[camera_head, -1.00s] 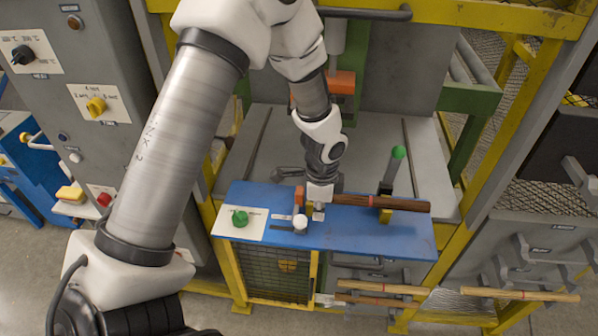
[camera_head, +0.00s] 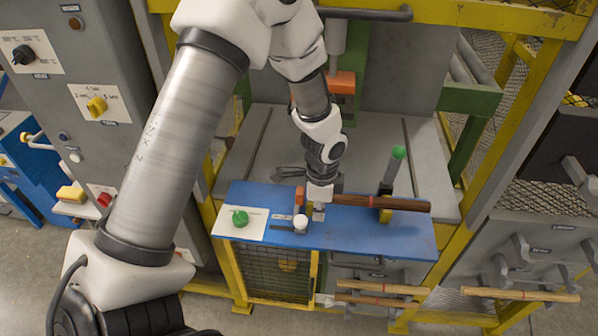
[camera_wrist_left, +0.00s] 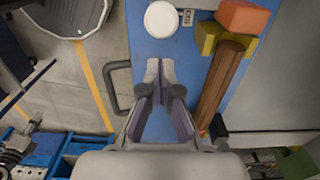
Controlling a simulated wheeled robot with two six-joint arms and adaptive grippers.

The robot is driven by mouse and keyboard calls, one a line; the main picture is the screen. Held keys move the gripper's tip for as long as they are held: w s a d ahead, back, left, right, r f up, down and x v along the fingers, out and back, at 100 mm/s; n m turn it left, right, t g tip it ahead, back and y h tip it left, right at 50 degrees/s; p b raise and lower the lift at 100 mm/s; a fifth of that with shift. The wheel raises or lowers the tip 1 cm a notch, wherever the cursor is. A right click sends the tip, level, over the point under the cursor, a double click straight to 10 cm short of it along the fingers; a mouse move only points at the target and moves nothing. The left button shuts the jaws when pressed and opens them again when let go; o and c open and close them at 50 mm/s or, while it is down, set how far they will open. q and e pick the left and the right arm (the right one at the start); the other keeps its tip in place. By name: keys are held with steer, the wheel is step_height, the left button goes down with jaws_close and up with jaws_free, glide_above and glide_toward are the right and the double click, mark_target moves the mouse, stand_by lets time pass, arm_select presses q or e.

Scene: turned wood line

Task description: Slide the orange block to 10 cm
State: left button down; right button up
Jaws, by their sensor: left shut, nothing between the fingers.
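The orange block (camera_head: 299,196) stands on the blue bench top (camera_head: 350,238), just left of my left gripper (camera_head: 318,214). It also shows at the top right of the left wrist view (camera_wrist_left: 243,18), beside a yellow block (camera_wrist_left: 211,37). My left gripper is shut and empty over the bench; its fingertips meet in the left wrist view (camera_wrist_left: 160,66), apart from the orange block. A white round knob (camera_head: 300,222) is close to the gripper's left. A small marked label (camera_head: 281,216) lies left of the knob; its figures are too small to read. My right gripper is not in view.
A brown wooden bar (camera_head: 375,202) lies along the bench on a yellow support (camera_head: 385,215). A green-tipped lever (camera_head: 393,170) rises behind it. A green button (camera_head: 240,218) sits on a white plate at the left.

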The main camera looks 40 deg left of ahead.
mark_target(298, 219)
arm_select(q)
steer(key=shift+f, duration=0.1)
steer(key=shift+f+b, duration=1.4)
steer(key=shift+f, duration=0.95)
steer(key=shift+s+a+b, duration=0.65)
steer(key=shift+a+b, duration=0.35)
steer(key=shift+s+a+b, duration=0.6)
steer(key=shift+a+b, duration=0.35)
steer(key=shift+a, duration=0.05)
stand_by(0.6)
steer(key=shift+s+a+b, duration=0.3)
steer(key=shift+a+b, duration=0.05)
steer(key=shift+a, duration=0.15)
steer(key=shift+s+a+b, duration=0.25)
steer(key=shift+a+b, duration=0.05)
steer(key=shift+a, duration=0.15)
stand_by(0.4)
steer(key=r+p, duration=0.5)
steer(key=d+r+p, duration=0.1)
steer(key=r+p, duration=0.1)
steer(key=shift+w+r+p, duration=0.15)
steer(key=shift+w+p, duration=0.15)
steer(key=shift+p, duration=0.1)
stand_by(0.5)
